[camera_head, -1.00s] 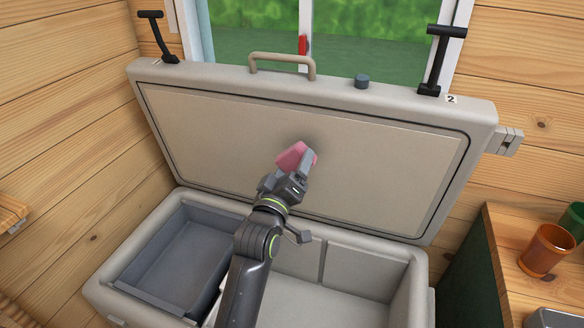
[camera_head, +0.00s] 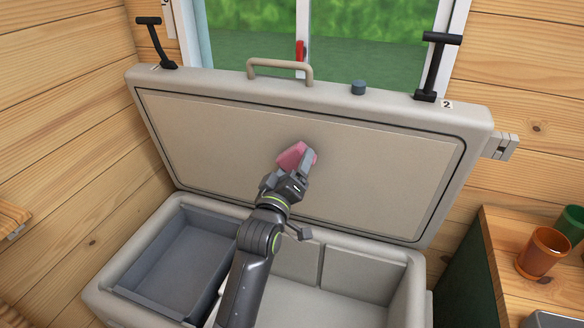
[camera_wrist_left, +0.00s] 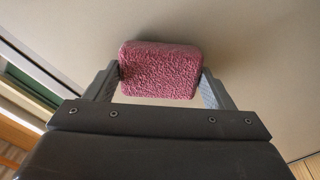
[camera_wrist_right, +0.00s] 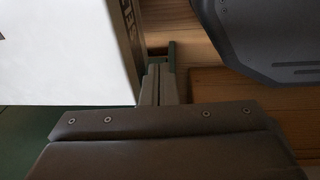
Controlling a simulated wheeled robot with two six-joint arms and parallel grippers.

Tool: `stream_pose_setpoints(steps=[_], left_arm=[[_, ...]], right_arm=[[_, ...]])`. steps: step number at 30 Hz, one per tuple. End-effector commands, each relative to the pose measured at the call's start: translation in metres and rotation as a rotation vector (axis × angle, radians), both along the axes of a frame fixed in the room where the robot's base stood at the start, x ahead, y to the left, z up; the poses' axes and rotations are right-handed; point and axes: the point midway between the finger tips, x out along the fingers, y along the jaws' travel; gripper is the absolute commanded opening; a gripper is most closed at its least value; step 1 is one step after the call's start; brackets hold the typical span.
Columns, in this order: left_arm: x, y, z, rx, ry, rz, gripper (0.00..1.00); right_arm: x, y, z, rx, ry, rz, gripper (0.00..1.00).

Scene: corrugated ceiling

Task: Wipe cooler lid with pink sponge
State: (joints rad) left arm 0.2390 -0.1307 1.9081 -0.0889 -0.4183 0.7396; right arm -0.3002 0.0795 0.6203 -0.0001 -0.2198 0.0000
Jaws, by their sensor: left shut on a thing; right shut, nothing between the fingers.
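The cooler lid (camera_head: 385,160) stands open and tilted back, its beige inner panel facing me. My left gripper (camera_head: 301,160) is shut on the pink sponge (camera_head: 291,155), in front of the middle of the panel. In the left wrist view the sponge (camera_wrist_left: 160,72) sits between the two fingers, close to the beige lid surface; I cannot tell whether it touches. A faint dark shading lies on the panel around the sponge. My right gripper (camera_wrist_right: 160,85) shows only in the right wrist view, shut and empty.
The cooler body (camera_head: 125,262) is open below the lid, with a grey tray (camera_head: 175,262) in its left part. A window (camera_head: 375,45) is behind the lid. A wooden counter (camera_head: 505,270) at the right holds an orange cup (camera_head: 543,252) and a green cup (camera_head: 572,222).

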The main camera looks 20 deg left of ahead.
Motion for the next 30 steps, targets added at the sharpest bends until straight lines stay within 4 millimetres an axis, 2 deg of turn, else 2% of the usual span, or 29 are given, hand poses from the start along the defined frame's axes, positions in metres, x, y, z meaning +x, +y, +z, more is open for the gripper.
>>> stream_pose_setpoints(steps=[7, 21, 30], left_arm=[[0.002, -0.003, 0.000, -0.002, 0.001, -0.001, 0.58], [-0.002, -0.040, 0.000, -0.006, 0.002, -0.001, 0.58], [0.001, -0.040, 0.000, -0.005, 0.004, -0.001, 0.58]], right_arm=[[0.000, 0.000, 0.001, 0.000, 0.000, 0.000, 0.00], [0.000, 0.000, 0.003, 0.000, 0.001, 0.000, 0.00], [0.000, 0.000, 0.013, 0.000, 0.001, 0.000, 0.00]])
